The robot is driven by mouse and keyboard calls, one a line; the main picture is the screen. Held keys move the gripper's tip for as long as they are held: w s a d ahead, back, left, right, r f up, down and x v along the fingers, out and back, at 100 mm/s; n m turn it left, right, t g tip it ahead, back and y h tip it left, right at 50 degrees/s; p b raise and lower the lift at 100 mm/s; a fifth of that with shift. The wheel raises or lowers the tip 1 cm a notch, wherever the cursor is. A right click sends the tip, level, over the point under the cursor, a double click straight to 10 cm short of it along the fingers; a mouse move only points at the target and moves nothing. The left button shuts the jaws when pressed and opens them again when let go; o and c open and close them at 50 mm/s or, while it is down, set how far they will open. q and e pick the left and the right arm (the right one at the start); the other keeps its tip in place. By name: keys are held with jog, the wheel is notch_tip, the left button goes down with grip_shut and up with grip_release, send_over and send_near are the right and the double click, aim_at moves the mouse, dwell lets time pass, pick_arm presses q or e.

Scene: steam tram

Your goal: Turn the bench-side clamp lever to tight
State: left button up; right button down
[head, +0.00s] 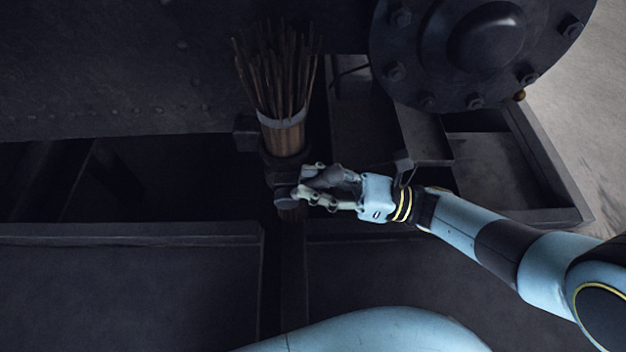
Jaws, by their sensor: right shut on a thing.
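The clamp lever (326,178) is a dark grey piece just right of a dark clamp body (279,171). My right gripper (306,185) reaches in from the right and is shut on the lever, with its fingers around it. The fingers hide part of the lever and its pivot. I cannot read any tight mark from here. My left gripper is not in view.
A bundle of thin brown rods (276,75) stands in a holder (283,135) just above the clamp. A large bolted round flange (480,40) is at the upper right. Dark metal frame edges (130,230) run below, and pale floor (590,130) shows at right.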

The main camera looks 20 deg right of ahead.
jog(key=shift+s+a+f, duration=0.15)
jog(key=shift+s+a, duration=0.05)
jog(key=shift+s, duration=0.05)
jog(key=c, duration=1.4)
grip_release()
jog(key=shift+o, duration=1.1)
jog(key=shift+w, duration=0.15)
jog(key=shift+d, duration=0.1)
jog(key=shift+d, duration=0.25)
jog(key=v, duration=1.1)
jog(key=shift+s, duration=0.25)
jog(key=shift+d, duration=0.15)
